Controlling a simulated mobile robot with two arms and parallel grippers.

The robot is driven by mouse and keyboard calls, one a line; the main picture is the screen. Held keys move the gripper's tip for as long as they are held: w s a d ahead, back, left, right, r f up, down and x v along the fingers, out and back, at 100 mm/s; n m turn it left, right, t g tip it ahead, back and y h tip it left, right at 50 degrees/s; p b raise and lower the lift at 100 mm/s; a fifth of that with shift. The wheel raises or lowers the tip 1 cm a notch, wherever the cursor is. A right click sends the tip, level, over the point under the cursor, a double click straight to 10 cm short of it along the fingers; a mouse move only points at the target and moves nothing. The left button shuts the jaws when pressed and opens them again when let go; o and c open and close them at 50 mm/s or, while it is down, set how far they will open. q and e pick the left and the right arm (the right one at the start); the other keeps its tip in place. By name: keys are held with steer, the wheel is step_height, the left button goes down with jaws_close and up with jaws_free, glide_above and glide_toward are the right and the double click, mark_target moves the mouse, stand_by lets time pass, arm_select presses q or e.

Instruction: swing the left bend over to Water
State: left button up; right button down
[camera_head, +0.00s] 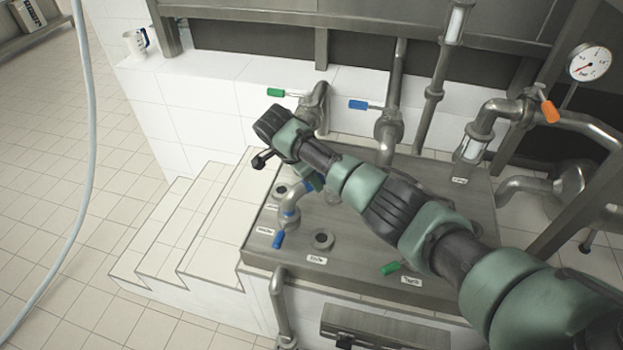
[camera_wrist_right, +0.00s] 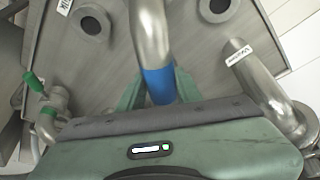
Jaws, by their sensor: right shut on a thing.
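A label that seems to read Water (camera_wrist_right: 239,53) sits at the right, beside another steel pipe (camera_wrist_right: 266,90). My left gripper is not in view.
Open ports show on the deck, one at front (camera_head: 322,239) and one at the back left (camera_head: 281,190). White steps (camera_head: 200,220) lie left.

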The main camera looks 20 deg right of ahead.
steer(key=c, duration=1)
jaws_free()
steer(key=shift+o, duration=0.2)
steer(key=b+v, duration=0.1)
steer(key=v, duration=0.5)
steer(key=shift+a+r, duration=0.15)
steer(key=shift+r, duration=0.2)
steer(key=shift+s+a+r, duration=0.1)
steer(key=shift+a+r, duration=0.05)
steer(key=shift+r, duration=0.4)
